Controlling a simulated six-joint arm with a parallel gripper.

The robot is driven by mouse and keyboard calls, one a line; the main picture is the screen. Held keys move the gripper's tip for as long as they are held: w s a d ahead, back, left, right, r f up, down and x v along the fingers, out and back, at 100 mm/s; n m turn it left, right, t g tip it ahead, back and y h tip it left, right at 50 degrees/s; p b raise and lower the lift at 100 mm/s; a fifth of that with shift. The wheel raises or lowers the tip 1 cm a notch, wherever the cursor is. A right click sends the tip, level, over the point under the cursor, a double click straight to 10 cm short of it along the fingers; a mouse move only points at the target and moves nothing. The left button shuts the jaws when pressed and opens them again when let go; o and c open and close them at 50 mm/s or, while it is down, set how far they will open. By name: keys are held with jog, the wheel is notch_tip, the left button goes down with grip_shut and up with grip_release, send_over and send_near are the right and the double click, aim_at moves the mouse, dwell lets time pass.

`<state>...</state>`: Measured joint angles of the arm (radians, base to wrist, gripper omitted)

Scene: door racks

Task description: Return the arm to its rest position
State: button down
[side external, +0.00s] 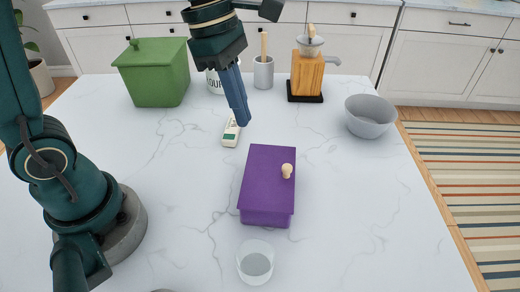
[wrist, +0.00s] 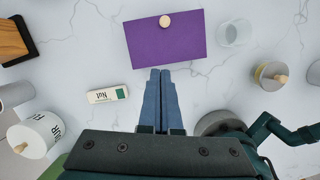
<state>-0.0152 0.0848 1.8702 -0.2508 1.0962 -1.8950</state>
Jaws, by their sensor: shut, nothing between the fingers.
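My gripper (side external: 241,115) points down above the marble counter, between the green box and the purple box. Its blue fingers are shut together with nothing between them, as the wrist view (wrist: 160,75) also shows. A small white and green carton (side external: 231,133) labelled "Nut" lies on the counter just below and behind the fingertips in the side view. In the wrist view the carton (wrist: 107,96) lies left of the fingers, apart from them. The purple box (side external: 267,185) with a cream knob stands in front of the gripper, its lid closed.
A green lidded box (side external: 153,72) stands at the back left. A grey holder (side external: 263,73), a wooden grinder (side external: 306,71) and a grey bowl (side external: 370,115) stand at the back right. A clear glass (side external: 255,262) stands in front. The counter right of the purple box is clear.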

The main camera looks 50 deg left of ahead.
jog(key=s+a+r+m+t+y, duration=0.1)
jog(key=s+r+m+t, duration=0.1)
jog(key=s+r+m, duration=0.3)
jog(key=s+a+f+m+t+y, duration=0.1)
jog(key=s+a+f+m+t, duration=0.1)
jog(key=m, duration=1.6)
jog(key=shift+s+a+f+y, duration=0.3)
jog(key=shift+s+a+f, duration=0.3)
jog(key=shift+s+f, duration=0.7)
jog(key=shift+s+r, duration=0.15)
